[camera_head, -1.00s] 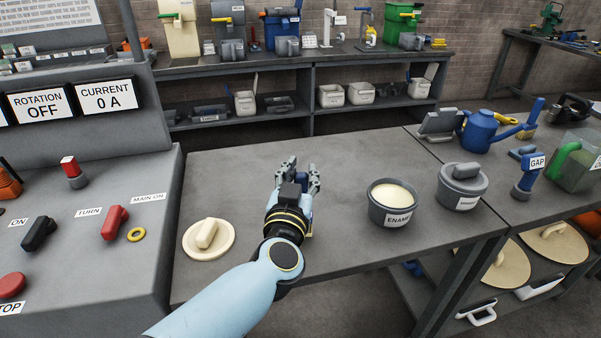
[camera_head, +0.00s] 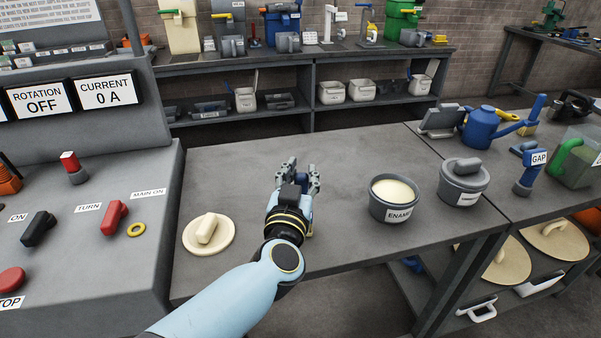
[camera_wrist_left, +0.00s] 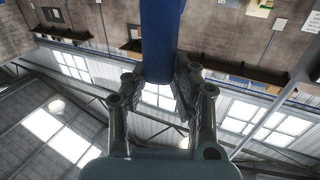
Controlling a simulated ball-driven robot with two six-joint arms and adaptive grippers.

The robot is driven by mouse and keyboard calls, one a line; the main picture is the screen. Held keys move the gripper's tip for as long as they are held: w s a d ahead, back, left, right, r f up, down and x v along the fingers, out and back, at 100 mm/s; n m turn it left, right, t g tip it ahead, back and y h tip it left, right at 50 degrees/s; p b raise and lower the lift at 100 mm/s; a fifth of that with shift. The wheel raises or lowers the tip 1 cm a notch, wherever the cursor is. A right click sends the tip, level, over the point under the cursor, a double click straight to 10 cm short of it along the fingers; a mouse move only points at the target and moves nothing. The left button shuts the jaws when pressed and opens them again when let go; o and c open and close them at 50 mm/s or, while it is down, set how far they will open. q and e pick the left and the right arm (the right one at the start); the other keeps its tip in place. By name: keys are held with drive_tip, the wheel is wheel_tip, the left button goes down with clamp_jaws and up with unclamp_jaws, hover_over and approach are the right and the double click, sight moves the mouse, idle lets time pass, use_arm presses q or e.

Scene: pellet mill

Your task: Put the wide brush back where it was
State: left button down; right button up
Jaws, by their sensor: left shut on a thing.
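My left gripper (camera_head: 298,172) is over the middle of the near grey table, its fingers pointing away from me. In the left wrist view its fingers (camera_wrist_left: 163,95) are shut on a broad blue piece (camera_wrist_left: 161,40). This looks like a handle, but no bristles show, so I cannot tell for sure that it is the wide brush. A blue-handled brush (camera_head: 536,110) with tan bristles is on the table at the right. My right gripper does not show.
A cream lid (camera_head: 208,234) lies left of the gripper. An open pot marked ENAMEL (camera_head: 391,212) and a lidded grey pot (camera_head: 463,186) are to its right. A blue watering can (camera_head: 480,130) stands farther right. The table's middle and back are clear.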

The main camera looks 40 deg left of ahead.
use_arm(q)
unclamp_jaws()
idle(0.8)
idle(0.4)
